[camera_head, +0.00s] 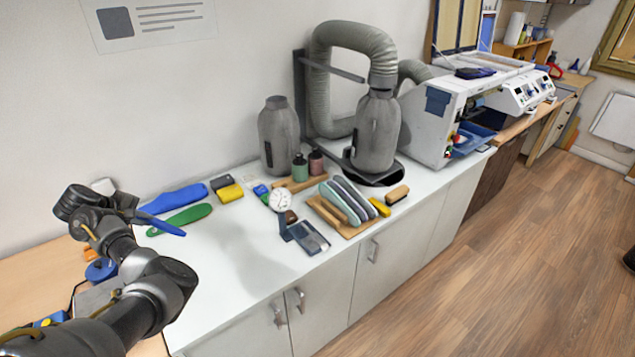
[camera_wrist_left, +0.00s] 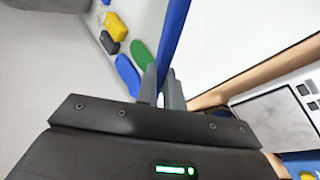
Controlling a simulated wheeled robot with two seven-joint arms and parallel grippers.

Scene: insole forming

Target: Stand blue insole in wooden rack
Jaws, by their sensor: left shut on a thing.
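My left gripper (camera_head: 128,213) is shut on a blue insole (camera_head: 164,226), which sticks out to the right above the left part of the white counter. In the left wrist view the held insole (camera_wrist_left: 172,42) is seen edge-on between the fingers (camera_wrist_left: 161,92). A second blue insole (camera_head: 174,199) and a green insole (camera_head: 181,219) lie flat on the counter just beyond the gripper. The wooden rack (camera_head: 328,213) stands to the right on the counter, with several grey and dark insoles upright in it. My right gripper is not in view.
Yellow and black blocks (camera_head: 230,194), a round white dial (camera_head: 280,200), a dark flat device (camera_head: 308,238) and a brush (camera_head: 397,194) surround the rack. Grey bottle-shaped units (camera_head: 279,136) stand behind. The counter's front left is clear.

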